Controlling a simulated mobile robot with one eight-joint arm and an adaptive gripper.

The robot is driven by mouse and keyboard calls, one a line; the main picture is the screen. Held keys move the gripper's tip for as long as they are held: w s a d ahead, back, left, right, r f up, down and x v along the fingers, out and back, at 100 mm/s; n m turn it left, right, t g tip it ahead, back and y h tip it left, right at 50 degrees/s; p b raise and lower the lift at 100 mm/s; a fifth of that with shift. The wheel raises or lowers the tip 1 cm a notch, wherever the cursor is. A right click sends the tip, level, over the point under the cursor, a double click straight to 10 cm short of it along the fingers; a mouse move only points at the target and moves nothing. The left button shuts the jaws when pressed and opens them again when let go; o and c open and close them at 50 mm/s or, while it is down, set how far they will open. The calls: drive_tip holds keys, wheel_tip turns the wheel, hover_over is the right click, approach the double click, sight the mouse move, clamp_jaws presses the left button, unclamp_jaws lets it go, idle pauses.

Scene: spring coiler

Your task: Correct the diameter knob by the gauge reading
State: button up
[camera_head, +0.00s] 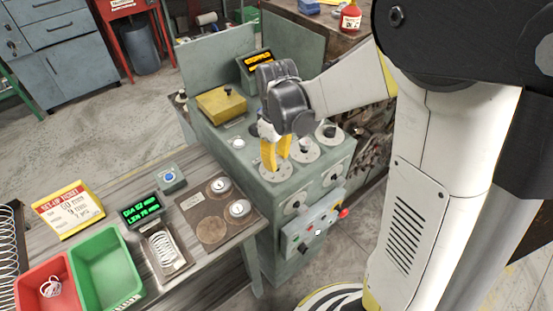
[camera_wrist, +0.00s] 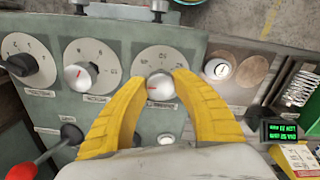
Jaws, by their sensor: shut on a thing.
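The coiler's top carries a row of round dials with knobs. My gripper (camera_head: 274,152) reaches down onto the dial nearest the bench; the wrist view shows its yellow fingers (camera_wrist: 162,78) shut on that white-capped knob (camera_wrist: 160,88), which has a red pointer mark. The dial's label is too small to read, so I cannot tell its name. The gauge display (camera_head: 141,211) is lit green, with a DIA line of about 52 mm and a LEN line of about 75 mm. The yellow-topped set-up ticket (camera_head: 68,208) stands left of it, its figures blurred.
A middle dial knob (camera_wrist: 80,77) and a black knob (camera_wrist: 22,65) sit beside the held one. A spring lies in the gauge tray (camera_head: 165,250). Green (camera_head: 104,270) and red (camera_head: 45,288) bins stand on the bench. A red-knobbed lever (camera_head: 342,213) projects from the machine's front.

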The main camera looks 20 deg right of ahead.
sight(277, 159)
drive_tip(key=shift+n, duration=0.5)
drive_tip(key=o, duration=1.2)
wheel_tip(277, 159, up, 12)
drive_tip(key=shift+r, duration=0.1)
